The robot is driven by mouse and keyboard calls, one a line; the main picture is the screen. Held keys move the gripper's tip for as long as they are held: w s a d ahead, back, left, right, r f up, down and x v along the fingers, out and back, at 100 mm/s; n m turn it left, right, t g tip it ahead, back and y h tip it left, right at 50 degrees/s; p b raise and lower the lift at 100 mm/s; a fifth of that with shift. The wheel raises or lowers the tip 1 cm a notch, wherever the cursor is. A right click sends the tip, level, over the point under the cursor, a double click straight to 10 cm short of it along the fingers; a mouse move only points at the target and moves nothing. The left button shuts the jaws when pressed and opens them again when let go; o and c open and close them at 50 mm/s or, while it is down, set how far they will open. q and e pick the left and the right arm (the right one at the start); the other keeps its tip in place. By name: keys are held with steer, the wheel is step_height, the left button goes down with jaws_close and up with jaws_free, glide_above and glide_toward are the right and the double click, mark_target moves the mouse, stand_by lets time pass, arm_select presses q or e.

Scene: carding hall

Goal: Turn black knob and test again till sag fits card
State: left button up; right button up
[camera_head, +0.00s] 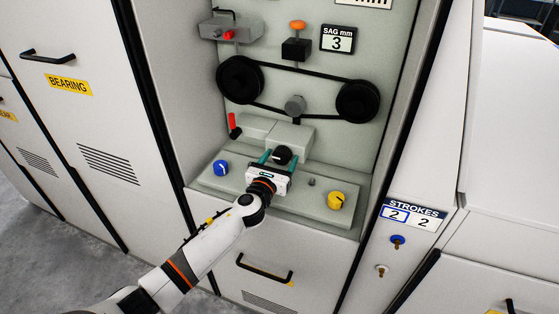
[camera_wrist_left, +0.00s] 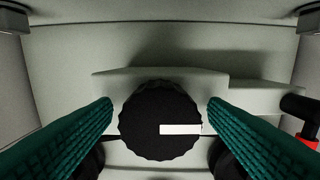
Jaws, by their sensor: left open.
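The black knob (camera_head: 283,154) sits on a grey block on the panel's ledge. In the left wrist view the knob (camera_wrist_left: 155,110) has a ridged rim, and its white mark points right. My left gripper (camera_head: 277,159) is open, with one teal finger on each side of the knob; gaps show between fingers and knob in the wrist view. The sag card (camera_head: 337,40) reads "SAG mm 3". A black belt (camera_head: 300,70) runs around two black pulleys, left (camera_head: 240,80) and right (camera_head: 357,101). An orange-topped plunger (camera_head: 298,25) stands above the belt. My right gripper is not seen.
A blue knob (camera_head: 221,168) and a yellow knob (camera_head: 337,200) flank the black knob on the ledge. A red handle (camera_head: 233,125) stands at left. A "STROKES" plate (camera_head: 412,215) showing 2 and 2 is on the right frame. A drawer handle (camera_head: 265,271) is below.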

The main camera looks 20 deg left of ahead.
arm_select(q)
steer(key=c, duration=1)
steer(key=shift+n, duration=0.3)
steer(key=n, duration=0.3)
steer(key=shift+n+b, duration=0.35)
steer(key=shift+n, duration=0.05)
steer(key=n, duration=0.4)
steer(key=shift+d+n, duration=0.1)
steer(key=shift+n, duration=0.2)
steer(key=n, duration=0.4)
steer(key=shift+b, duration=0.4)
steer(key=n, duration=0.4)
steer(key=shift+r+n, duration=0.1)
steer(key=shift+n, duration=0.2)
